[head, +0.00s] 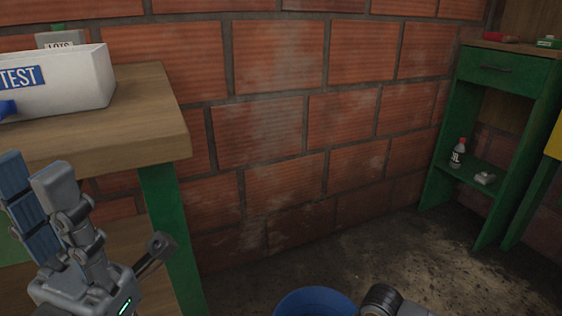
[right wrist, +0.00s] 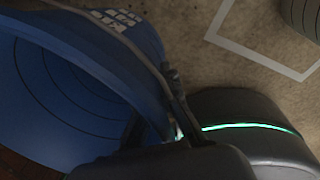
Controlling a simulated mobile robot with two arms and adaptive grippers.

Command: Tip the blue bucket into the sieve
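The blue bucket (head: 315,303) shows only as a rim at the bottom edge of the head view. In the right wrist view the bucket (right wrist: 60,95) fills the left side, its ringed inside and white-lettered outer wall both visible. My right gripper (right wrist: 158,118) is at its rim, with dark fingers on either side of the wall, and appears shut on it. In the head view my right arm's joint is just right of the bucket. My left gripper (head: 85,205) is raised at the left, fingers spread, empty, in front of the table. The sieve is not seen in either view.
A wooden table (head: 120,130) with green legs stands at left, bearing a white box (head: 80,80) labelled TEST. A green shelf unit (head: 480,110) at right holds a bottle (head: 458,153). A brick wall stands behind. The dirty floor (head: 400,250) between is clear.

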